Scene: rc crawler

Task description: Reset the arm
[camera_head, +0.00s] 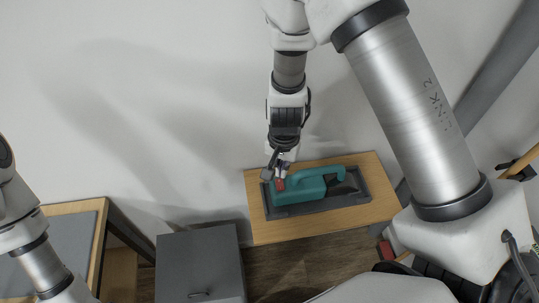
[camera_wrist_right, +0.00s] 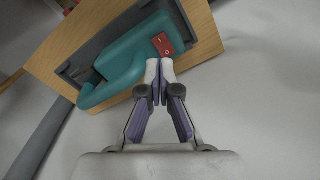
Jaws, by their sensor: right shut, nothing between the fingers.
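My right gripper (camera_head: 282,167) reaches down in the head view to the left end of a teal tool-like body (camera_head: 302,187) with a handle. In the right wrist view my right gripper (camera_wrist_right: 159,68) is shut and empty, its fingertips close to a red rocker switch (camera_wrist_right: 163,45) marked I and O on the teal body (camera_wrist_right: 125,58). I cannot tell whether the tips touch the switch. The switch also shows as a small red patch in the head view (camera_head: 281,185). My left arm shows at the left edge of the head view, but its gripper is out of view.
The teal body sits in a dark grey tray (camera_head: 352,199) on a small wooden table (camera_head: 262,232) against a white wall. A grey cabinet (camera_head: 198,262) stands to its left on the floor. A wooden desk with a grey top (camera_head: 75,240) is further left.

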